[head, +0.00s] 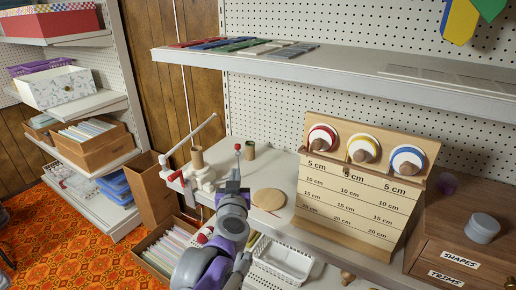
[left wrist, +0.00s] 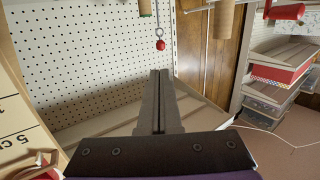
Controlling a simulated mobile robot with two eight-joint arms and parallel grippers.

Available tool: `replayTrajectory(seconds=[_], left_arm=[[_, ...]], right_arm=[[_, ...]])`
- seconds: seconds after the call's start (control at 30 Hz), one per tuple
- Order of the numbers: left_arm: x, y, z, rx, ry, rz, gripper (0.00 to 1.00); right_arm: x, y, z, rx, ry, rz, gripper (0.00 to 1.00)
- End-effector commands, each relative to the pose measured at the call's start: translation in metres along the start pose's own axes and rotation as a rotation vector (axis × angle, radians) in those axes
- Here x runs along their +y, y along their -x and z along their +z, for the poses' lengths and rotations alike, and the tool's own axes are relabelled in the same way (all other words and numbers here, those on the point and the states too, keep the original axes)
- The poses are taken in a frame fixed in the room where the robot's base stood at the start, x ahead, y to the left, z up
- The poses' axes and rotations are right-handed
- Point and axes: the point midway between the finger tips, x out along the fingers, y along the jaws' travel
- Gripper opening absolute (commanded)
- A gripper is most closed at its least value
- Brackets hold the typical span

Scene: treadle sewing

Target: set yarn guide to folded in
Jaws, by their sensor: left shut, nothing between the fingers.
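A white yarn winder (head: 203,178) is clamped at the left end of the shelf counter, with a brown cardboard tube (head: 197,158) upright on it and a red crank handle (head: 176,177). A thin white arm (head: 190,135), seemingly the yarn guide, slants up to the right over the tube, extended outward. My left gripper (head: 236,176) is shut and empty, just right of the winder and apart from it. In the left wrist view its closed fingers (left wrist: 160,74) point toward a red ball with a ring (left wrist: 160,44). My right gripper is out of view.
The red ball (head: 238,147) stands on a thin stem beyond my gripper, near a green-banded tube (head: 250,150). An upper shelf (head: 350,75) overhangs the counter.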

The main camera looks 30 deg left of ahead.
Motion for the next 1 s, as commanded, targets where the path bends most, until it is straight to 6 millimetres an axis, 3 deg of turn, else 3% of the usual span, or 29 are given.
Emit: replayTrajectory(seconds=[0.17,0.7,1.0], left_arm=[[-0.002,-0.013,-0.001,0.000,0.000,-0.004,0.00],[-0.001,-0.113,-0.002,0.001,0.000,-0.002,0.00],[-0.001,-0.138,-0.001,0.000,0.000,-0.002,0.00]], right_arm=[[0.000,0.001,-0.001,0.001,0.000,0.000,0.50],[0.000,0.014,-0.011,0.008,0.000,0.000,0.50],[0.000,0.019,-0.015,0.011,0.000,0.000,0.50]])
